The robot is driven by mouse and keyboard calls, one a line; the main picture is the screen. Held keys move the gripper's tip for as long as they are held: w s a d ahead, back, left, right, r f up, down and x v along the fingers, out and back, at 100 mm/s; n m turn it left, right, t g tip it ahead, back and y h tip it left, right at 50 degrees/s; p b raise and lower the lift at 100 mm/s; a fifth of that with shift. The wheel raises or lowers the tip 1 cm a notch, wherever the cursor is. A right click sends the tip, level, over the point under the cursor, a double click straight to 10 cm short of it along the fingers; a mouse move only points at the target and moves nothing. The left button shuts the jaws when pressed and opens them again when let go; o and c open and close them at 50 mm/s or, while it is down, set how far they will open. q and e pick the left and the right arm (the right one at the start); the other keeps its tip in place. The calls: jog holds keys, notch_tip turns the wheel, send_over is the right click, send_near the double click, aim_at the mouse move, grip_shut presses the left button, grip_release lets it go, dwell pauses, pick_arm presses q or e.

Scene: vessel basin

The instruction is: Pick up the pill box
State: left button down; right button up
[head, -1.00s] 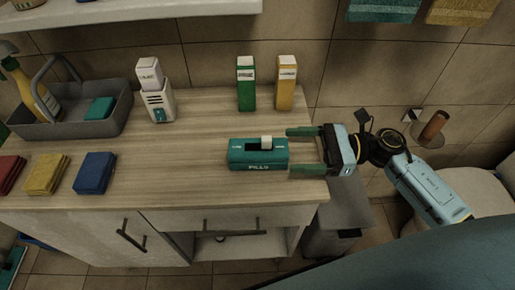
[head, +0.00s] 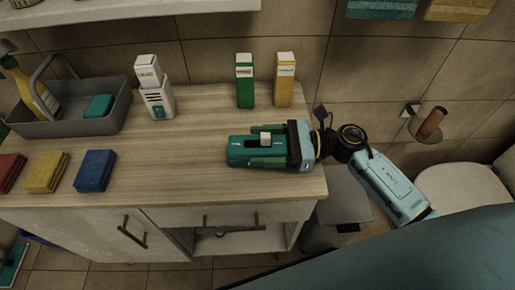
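The teal pill box (head: 236,153) lies on the wooden counter, right of the middle, with a dark slot and a small white cap on top. My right gripper (head: 262,151) has come in from the right. Its green fingers overlap the box, and its palm is close to the box's right end. The fingers hide the right part of the box and most of its front label. Their colour blends with the box, so I cannot tell whether they press on it. The box appears to rest on the counter. My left gripper is not in view.
Green (head: 245,82) and yellow (head: 285,80) cartons stand behind the box. A white dispenser (head: 158,100) and a grey caddy (head: 80,127) are at the back left. Red, yellow and blue (head: 95,171) cloths lie at the left. The counter (head: 180,180) between the blue cloth and the box is clear.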

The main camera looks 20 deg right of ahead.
jog(key=c, duration=0.8)
